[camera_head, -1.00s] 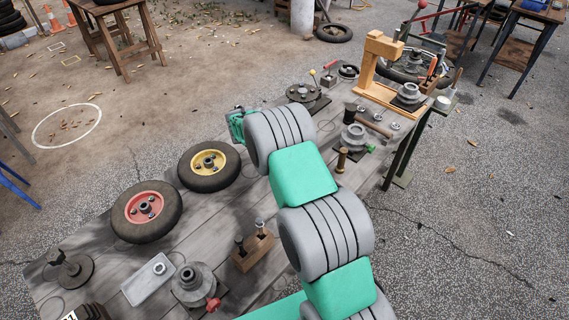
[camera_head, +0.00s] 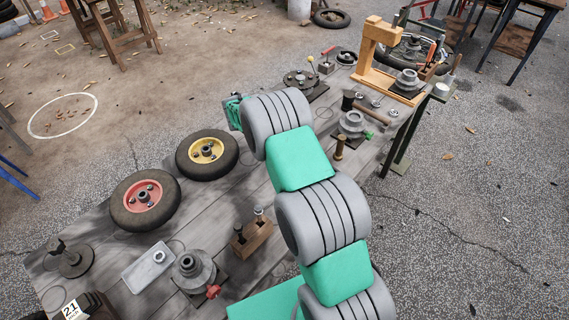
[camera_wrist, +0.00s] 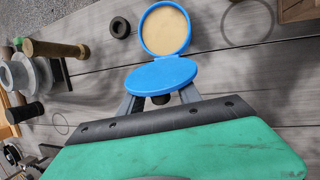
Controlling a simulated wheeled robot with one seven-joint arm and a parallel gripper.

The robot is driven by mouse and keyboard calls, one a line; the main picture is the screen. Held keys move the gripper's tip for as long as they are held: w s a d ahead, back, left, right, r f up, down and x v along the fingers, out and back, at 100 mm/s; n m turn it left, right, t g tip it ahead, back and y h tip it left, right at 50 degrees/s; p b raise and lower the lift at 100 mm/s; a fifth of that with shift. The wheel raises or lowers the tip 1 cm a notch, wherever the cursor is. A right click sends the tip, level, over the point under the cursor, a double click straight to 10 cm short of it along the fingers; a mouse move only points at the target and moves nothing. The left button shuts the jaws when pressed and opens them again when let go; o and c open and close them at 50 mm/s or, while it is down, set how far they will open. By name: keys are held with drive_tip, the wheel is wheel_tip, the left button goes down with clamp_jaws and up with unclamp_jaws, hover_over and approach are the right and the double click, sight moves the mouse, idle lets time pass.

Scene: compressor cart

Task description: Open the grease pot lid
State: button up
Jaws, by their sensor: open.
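The grease pot shows in the wrist view as two round parts joined at a small hinge. A blue-rimmed round part filled with tan (camera_wrist: 166,30) lies farther off. The plain blue disc, the lid (camera_wrist: 163,76), is swung away from it toward my gripper (camera_wrist: 160,98). A dark stub shows under the lid's near edge, between my two grey fingers. The fingers are apart, and their tips sit at or behind the lid's near edge; contact cannot be told. In the head view my gripper (camera_head: 234,112) is partly hidden behind my wrist, and the pot is not visible.
A yellow-hubbed wheel (camera_head: 207,154) and a red-hubbed wheel (camera_head: 145,203) lie left of my arm. A wooden block with bolts (camera_head: 252,236) and a grey flanged part (camera_head: 193,271) stand nearer. A brass bolt (camera_wrist: 55,49) and a black ring (camera_wrist: 120,27) lie near the pot.

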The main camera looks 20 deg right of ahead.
drive_tip(key=v, duration=0.7)
drive_tip(key=shift+r, duration=0.25)
drive_tip(key=s+a+r+m+t+y, duration=0.1)
drive_tip(key=s+a+r+t, duration=0.1)
drive_tip(key=s+r, duration=0.45)
drive_tip(key=s+a+r+m+t+y, duration=0.1)
drive_tip(key=s+a+r+m+t, duration=0.15)
drive_tip(key=r, duration=0.65)
drive_tip(key=s+a+m+t+y, duration=0.1)
drive_tip(key=s+a, duration=0.1)
drive_tip(key=s, duration=0.4)
drive_tip(key=s+a+y, duration=0.1)
drive_tip(key=s+a, duration=0.2)
drive_tip(key=s, duration=0.4)
drive_tip(key=shift+s+a+r+m+t, duration=0.25)
drive_tip(key=shift+s+m+t, duration=0.05)
drive_tip(key=shift+m+t, duration=0.05)
drive_tip(key=shift+c, duration=0.4)
